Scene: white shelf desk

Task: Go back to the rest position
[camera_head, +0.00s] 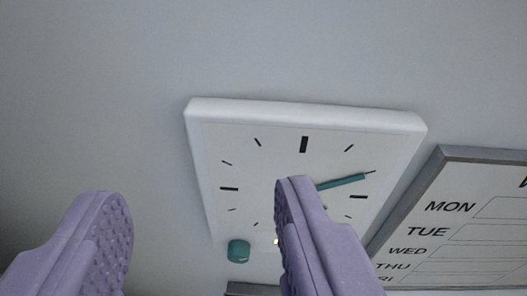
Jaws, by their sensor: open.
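My gripper (200,212) is open at the bottom of the view, its two purple ribbed fingers wide apart. Nothing is between the fingertips. Behind it a square white wall clock (265,150) hangs on the grey wall, with black marks and a teal hand. The right finger covers the lower middle of the clock face, so part of the clock is hidden. I cannot tell how far the fingers are from the clock.
A grey-framed weekly board (440,232) with day names is on the right, beside the clock. A small teal rounded object (239,250) shows between the fingers, below the clock's left side. The grey wall (260,50) above the clock is bare.

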